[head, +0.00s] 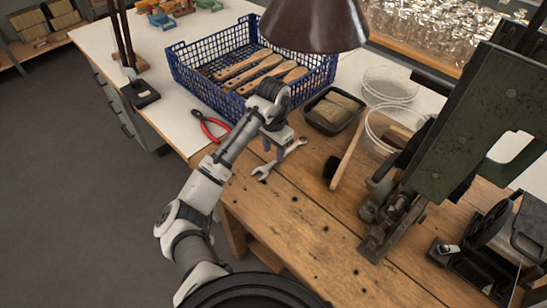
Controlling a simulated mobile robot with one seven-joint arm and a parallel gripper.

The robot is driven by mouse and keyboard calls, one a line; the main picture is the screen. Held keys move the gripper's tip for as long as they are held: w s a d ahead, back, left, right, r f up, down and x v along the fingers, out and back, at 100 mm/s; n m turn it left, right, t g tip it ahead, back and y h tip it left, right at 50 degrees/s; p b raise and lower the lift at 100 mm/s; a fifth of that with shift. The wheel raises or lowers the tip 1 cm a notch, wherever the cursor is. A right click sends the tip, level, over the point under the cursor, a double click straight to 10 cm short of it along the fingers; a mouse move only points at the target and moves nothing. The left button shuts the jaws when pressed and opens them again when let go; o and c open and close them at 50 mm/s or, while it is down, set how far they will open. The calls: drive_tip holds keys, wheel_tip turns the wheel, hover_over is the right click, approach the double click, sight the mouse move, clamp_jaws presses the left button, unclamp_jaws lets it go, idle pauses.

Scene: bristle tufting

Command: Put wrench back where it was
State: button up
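The silver wrench (265,172) is near the left edge of the wooden workbench, its two jaw ends pointing lower left and upper right. My gripper (275,152) points down at the middle of the wrench, with its fingertips over or around the handle. The fingers partly hide the handle. I cannot tell whether they are closed on it, or whether the wrench touches the bench.
Red-handled pliers (211,127) lie left of my gripper. A blue crate (205,92) with wooden brush blanks stands behind it. A black tray (333,110), a brush (345,155) and a green machine (455,130) are to the right. The front bench (300,220) is mostly clear.

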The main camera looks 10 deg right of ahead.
wheel_tip(320, 180, up, 8)
drive_tip(key=shift+r, duration=0.15)
idle(0.6)
